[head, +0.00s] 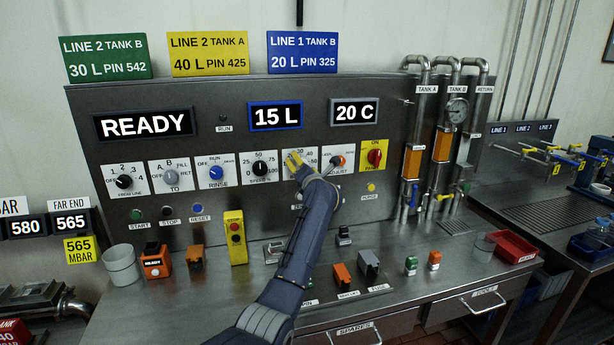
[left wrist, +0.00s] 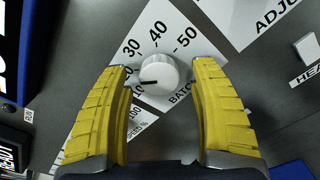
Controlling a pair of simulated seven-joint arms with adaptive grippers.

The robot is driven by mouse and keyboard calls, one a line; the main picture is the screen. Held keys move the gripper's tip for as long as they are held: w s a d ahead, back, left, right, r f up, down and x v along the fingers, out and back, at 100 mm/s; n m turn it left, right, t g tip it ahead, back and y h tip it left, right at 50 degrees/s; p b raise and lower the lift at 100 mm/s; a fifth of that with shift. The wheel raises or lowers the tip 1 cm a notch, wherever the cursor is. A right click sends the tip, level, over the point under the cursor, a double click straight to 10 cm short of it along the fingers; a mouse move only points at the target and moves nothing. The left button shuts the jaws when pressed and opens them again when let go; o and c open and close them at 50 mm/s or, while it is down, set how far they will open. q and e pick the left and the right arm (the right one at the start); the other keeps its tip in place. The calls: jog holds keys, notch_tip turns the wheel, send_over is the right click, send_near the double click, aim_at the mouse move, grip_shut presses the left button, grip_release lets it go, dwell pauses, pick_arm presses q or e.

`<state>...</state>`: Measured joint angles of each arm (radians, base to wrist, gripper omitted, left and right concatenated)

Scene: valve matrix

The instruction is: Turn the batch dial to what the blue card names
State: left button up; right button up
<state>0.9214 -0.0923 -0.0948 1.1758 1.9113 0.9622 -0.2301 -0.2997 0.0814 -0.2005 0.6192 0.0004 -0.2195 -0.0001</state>
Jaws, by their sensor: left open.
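The blue card (head: 303,52) above the panel reads LINE 1 TANK B, 20 L, PIN 325. The batch dial (left wrist: 159,74) is a white round knob with a black pointer line, in the left wrist view. The pointer aims left, just above the 10. My left gripper (left wrist: 165,110) is open, with a yellow finger on either side of the knob; I cannot tell whether they touch it. In the head view my left gripper (head: 294,160) covers the dial. A blue-framed display (head: 276,116) reads 15 L.
A black-knobbed dial (head: 260,168) is left of the batch dial, and the adjust dial (head: 337,161) is right of it. A red knob (head: 375,156) is further right. A yellow button box (head: 235,236) and several small blocks stand on the bench below.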

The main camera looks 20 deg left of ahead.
pick_arm(q)
jog(key=v, duration=1)
jog(key=shift+s+d, duration=0.2)
jog(key=shift+s, duration=0.15)
